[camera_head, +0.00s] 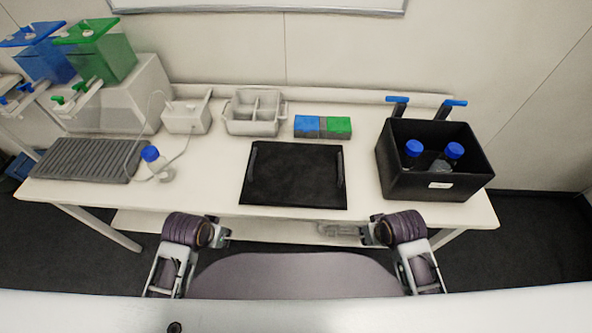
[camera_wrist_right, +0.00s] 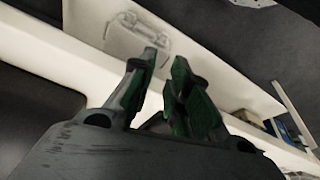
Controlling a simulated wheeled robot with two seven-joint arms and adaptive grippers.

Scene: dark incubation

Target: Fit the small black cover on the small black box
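The black box (camera_head: 437,188) stands open-topped at the right of the table, with a white label on its front. Bottles with blue caps (camera_head: 453,150) stand inside it. The black cover (camera_head: 292,176) is a flat rectangular panel with a raised handle at each side, lying apart from the box at the table's middle. My left gripper (camera_head: 225,234) is below the table's front edge, left of the cover; its fingers are too small to read. My right gripper (camera_head: 368,234) is at the front edge, right of the cover. Its fingers (camera_wrist_right: 165,60) are apart and empty in the wrist view.
Behind the cover are a grey divided caddy (camera_head: 254,113) and blue and green boxes (camera_head: 323,126). Blue-handled tools (camera_head: 397,104) are behind the black box. A ribbed grey tray (camera_head: 88,160) and a blue-capped bottle (camera_head: 152,156) are at left. A strip between cover and box is clear.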

